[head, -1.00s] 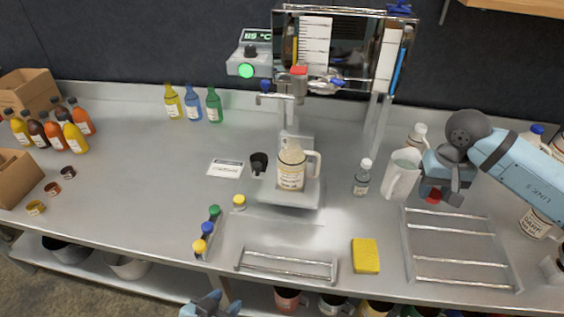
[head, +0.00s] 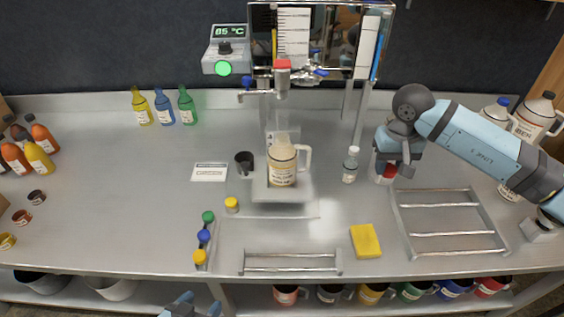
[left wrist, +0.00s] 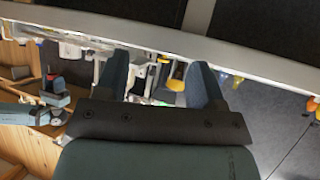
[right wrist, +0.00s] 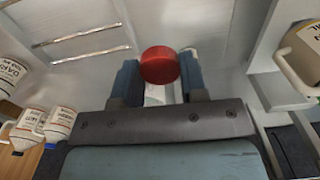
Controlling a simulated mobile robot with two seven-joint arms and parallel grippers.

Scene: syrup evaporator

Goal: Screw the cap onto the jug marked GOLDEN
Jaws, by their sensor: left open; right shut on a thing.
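A cream-coloured jug (head: 283,170) with a handle on its right stands upright on the platform under the tap, with no coloured cap seen on its mouth. Its label is too small to read surely. My right gripper (head: 390,172) points down, right of the jug and the small bottle, shut on a red cap (right wrist: 160,65). The red cap also shows below the gripper in the head view (head: 390,170).
A small bottle (head: 350,166) stands between jug and right gripper. A yellow cap (head: 232,205) lies near a strip of green, blue and yellow caps (head: 204,237). A yellow sponge (head: 365,241) and wire rack (head: 450,234) lie at front right. The left-centre counter is clear.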

